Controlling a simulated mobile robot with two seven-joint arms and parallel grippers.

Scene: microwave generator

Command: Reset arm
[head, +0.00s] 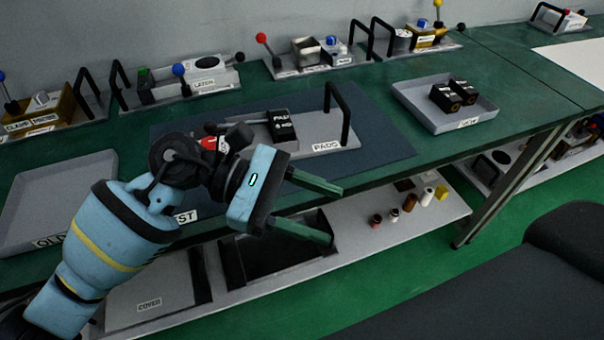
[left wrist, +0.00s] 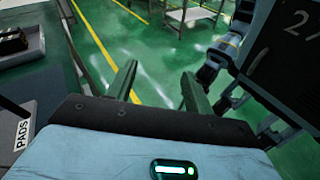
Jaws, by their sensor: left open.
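My left gripper (head: 318,210) is in the head view, in front of the green workbench's front edge. Its two green fingers are spread apart and hold nothing. In the left wrist view, the fingers of my left gripper (left wrist: 160,88) also stand apart, with only green floor beyond them. My left arm (head: 118,228) reaches in from the lower left and covers part of the blue-grey mat. My right gripper is in neither view.
A PADS fixture (head: 325,135) with a black handle stands on the mat (head: 385,140). A grey tray (head: 405,95) with two black blocks lies right of it. An empty grey tray (head: 60,185) is at left. A lower shelf (head: 345,250) holds small parts.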

